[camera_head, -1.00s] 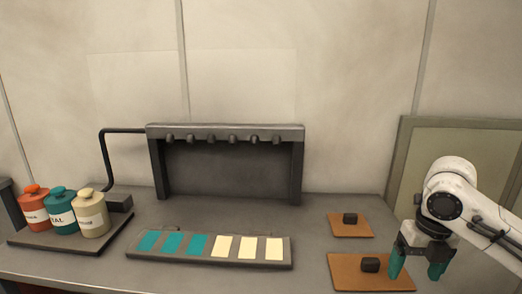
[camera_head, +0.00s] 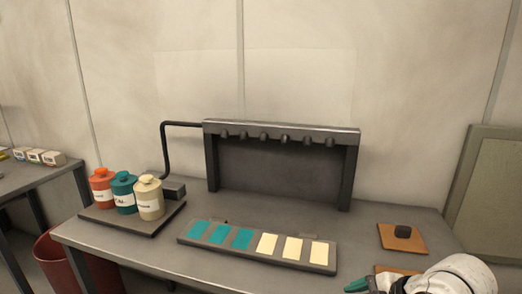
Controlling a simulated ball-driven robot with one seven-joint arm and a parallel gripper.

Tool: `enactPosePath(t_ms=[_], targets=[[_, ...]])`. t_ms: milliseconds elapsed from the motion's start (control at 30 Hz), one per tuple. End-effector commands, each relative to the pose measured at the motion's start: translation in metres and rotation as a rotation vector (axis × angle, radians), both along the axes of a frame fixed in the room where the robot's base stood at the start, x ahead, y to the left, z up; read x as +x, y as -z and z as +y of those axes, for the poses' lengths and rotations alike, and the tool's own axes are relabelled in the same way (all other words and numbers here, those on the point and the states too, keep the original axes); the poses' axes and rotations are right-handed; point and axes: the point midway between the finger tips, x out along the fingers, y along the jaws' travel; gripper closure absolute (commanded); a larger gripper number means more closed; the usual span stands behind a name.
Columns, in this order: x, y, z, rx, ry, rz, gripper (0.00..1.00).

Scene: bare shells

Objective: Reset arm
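My gripper (camera_head: 358,286) shows at the bottom right of the head view, low over the front of the grey table (camera_head: 190,260). Only one teal fingertip and part of my white arm are in the frame, and the rest is cut off by the lower edge. I cannot see whether the fingers are apart or together. No held object shows.
A strip of teal and cream tiles (camera_head: 257,256) lies mid-table. Three jars stand on a tray (camera_head: 150,229). A red bin (camera_head: 50,262) stands left.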

Motion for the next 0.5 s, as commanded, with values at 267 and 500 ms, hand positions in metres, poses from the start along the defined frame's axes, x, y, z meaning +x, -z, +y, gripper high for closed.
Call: enactPosePath(t_ms=[267,500], targets=[[-0.083,0.094,0.019,0.226,0.573,0.316,0.17],[-0.197,0.169,-0.012,0.215,1.111,0.557,0.17]])
